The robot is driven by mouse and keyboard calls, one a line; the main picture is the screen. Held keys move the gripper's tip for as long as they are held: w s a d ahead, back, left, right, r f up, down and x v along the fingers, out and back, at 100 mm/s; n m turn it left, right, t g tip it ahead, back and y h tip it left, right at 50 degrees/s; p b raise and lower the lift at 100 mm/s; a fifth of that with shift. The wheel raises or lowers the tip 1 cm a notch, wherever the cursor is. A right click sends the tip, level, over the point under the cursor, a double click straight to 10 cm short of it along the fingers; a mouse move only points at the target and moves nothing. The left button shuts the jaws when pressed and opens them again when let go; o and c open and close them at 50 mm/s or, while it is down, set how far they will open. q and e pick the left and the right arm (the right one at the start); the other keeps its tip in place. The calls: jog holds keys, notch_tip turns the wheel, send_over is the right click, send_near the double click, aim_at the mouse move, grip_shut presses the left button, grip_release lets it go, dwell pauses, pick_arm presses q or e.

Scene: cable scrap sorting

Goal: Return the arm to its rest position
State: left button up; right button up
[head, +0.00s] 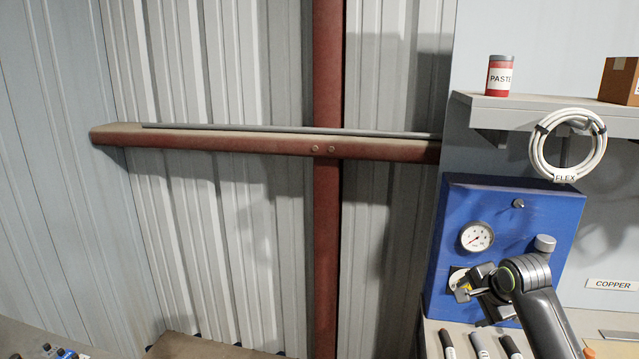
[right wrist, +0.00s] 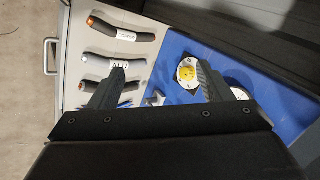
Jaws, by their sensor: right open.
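My right gripper (head: 472,285) is in front of the lower part of a blue panel (head: 510,215) in the head view. In the right wrist view the gripper (right wrist: 161,80) is open, with nothing between its fingers. Beyond the fingers lie the blue panel (right wrist: 172,52) and a round white plate with a yellow centre (right wrist: 187,73). My right arm (head: 545,320) comes up from the lower right. My left gripper is not in view.
A gauge (head: 477,237) is on the panel. Several dark cable pieces (head: 480,345) lie below it. A shelf (head: 560,110) above holds a red paste can (head: 500,76) and a cardboard box (head: 620,80). A white cable coil (head: 569,146) hangs there.

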jog(key=s+a+f+n+g, duration=0.15)
jog(key=s+f+n, duration=0.25)
jog(key=s+f, duration=0.7)
jog(key=s+a+f+n+g+h, duration=0.1)
jog(key=s+f+n, duration=0.15)
jog(key=s, duration=0.85)
jog(key=s+f+n, duration=0.2)
jog(key=s+n, duration=0.2)
jog(key=s, duration=0.6)
jog(key=s+a+f+n+g+h, duration=0.1)
jog(key=s+f+n, duration=0.25)
jog(key=s, duration=0.75)
notch_tip(320, 180, down, 30)
jog(key=d+r+g+b, duration=0.1)
jog(key=d+g+b, duration=0.1)
jog(key=b, duration=0.2)
jog(key=s+a+f+b, duration=0.1)
jog(key=s+f+b, duration=0.1)
jog(key=s+f, duration=1.3)
notch_tip(320, 180, down, 2)
jog(key=shift+a+f+g+y+b, duration=0.2)
jog(key=shift+a+g+y+b, duration=0.05)
jog(key=shift+g+y+b, duration=0.15)
